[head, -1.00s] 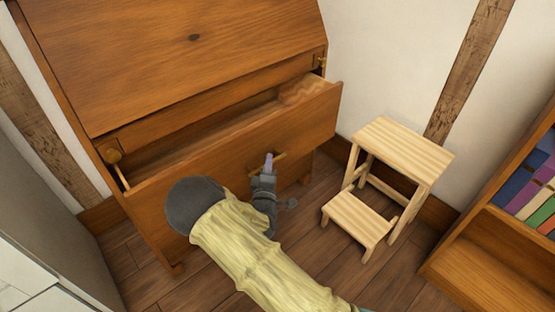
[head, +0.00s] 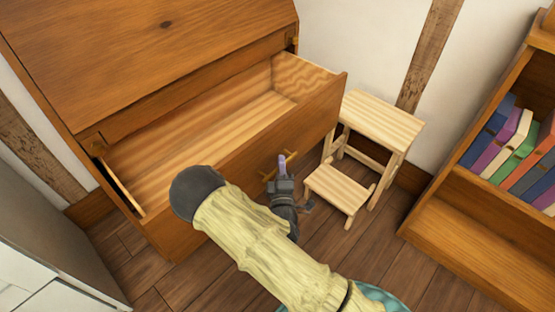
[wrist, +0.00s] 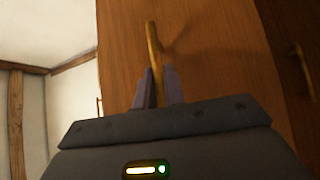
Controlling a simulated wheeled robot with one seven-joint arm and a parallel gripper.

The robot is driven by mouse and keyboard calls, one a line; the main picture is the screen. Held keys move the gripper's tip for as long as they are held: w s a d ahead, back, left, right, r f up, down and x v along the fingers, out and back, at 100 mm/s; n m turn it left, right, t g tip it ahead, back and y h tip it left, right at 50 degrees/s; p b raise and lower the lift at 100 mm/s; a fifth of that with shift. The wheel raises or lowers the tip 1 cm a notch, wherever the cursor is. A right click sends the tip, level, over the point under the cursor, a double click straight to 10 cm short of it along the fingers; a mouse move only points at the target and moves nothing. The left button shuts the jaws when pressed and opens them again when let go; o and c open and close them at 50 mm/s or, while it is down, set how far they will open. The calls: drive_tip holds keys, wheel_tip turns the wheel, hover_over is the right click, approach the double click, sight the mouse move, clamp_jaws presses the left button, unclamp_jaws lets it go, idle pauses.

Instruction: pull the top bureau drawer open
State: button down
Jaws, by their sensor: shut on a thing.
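The wooden bureau (head: 150,55) stands at the upper left of the head view. Its top drawer (head: 205,135) is pulled well out, and its pale inside is bare where I can see it. My gripper (head: 283,168) is at the drawer front, shut on the brass bar handle (head: 292,157). In the wrist view the purple-grey fingertips (wrist: 157,86) close around the brass handle (wrist: 154,48), in front of the brown drawer front (wrist: 205,55). My sleeved arm hides the lower left part of the drawer front.
A pale wooden step stool (head: 380,125) stands just right of the drawer, near its right front corner. A bookcase (head: 440,225) with several coloured books is at the right. Plank floor (head: 330,240) is free in front of the stool.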

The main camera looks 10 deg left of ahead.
drive_tip(key=shift+d, duration=0.1)
drive_tip(key=c, duration=1.5)
unclamp_jaws()
drive_tip(key=shift+d+f, duration=0.1)
